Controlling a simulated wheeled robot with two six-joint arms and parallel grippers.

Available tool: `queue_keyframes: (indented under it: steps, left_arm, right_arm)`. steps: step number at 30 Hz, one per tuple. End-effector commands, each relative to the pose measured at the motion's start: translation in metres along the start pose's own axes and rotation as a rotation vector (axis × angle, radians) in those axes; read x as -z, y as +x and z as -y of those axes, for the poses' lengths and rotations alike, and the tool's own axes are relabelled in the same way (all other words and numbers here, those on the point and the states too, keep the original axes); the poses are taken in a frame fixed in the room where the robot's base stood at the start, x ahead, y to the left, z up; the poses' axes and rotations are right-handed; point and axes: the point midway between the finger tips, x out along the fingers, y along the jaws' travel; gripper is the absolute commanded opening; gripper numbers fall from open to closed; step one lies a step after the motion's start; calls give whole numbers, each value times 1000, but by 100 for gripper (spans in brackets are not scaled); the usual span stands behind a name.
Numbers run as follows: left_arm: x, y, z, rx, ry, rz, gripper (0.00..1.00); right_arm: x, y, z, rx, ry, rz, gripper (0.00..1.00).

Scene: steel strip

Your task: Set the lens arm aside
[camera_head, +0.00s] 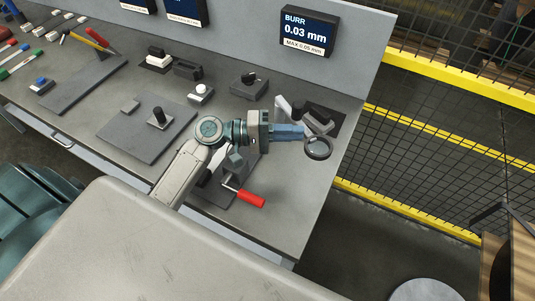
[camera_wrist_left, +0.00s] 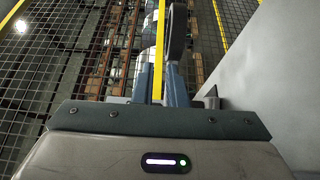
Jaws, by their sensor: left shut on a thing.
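The lens arm shows as a dark round lens ring (camera_head: 318,148) at the right end of the bench. My left gripper (camera_head: 301,132), with blue fingers, reaches in from the left and is shut on the lens arm just beside the ring. The fingers hide the gripped part of the arm. I cannot tell whether the ring touches anything behind it. My right gripper is not in view.
Behind the fingers stands a dark fixture (camera_head: 320,117) with a pale upright plate. A red-handled clamp (camera_head: 245,196) lies below my arm. A plate with a peg (camera_head: 147,127) is left. A "BURR 0.03 mm" display (camera_head: 308,30) hangs behind. The bench's right edge and yellow fence (camera_head: 450,85) are close.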

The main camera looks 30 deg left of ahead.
Motion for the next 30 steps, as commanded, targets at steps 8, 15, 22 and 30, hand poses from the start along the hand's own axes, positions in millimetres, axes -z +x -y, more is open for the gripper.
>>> queue_keyframes:
  steps: [8, 15, 22, 30]
  left_arm:
    - [-42, -8, -25, -8, 6, 0, 0]
    - [-102, -17, -30, -7, 4, 1, 0]
    - [-144, -24, -38, -6, 1, 0, 0]
    - [-160, -26, -38, -5, 3, -1, 0]
  right_arm:
    - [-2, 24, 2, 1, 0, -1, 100]
    - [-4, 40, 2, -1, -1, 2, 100]
    - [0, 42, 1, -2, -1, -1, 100]
    - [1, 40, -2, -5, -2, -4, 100]
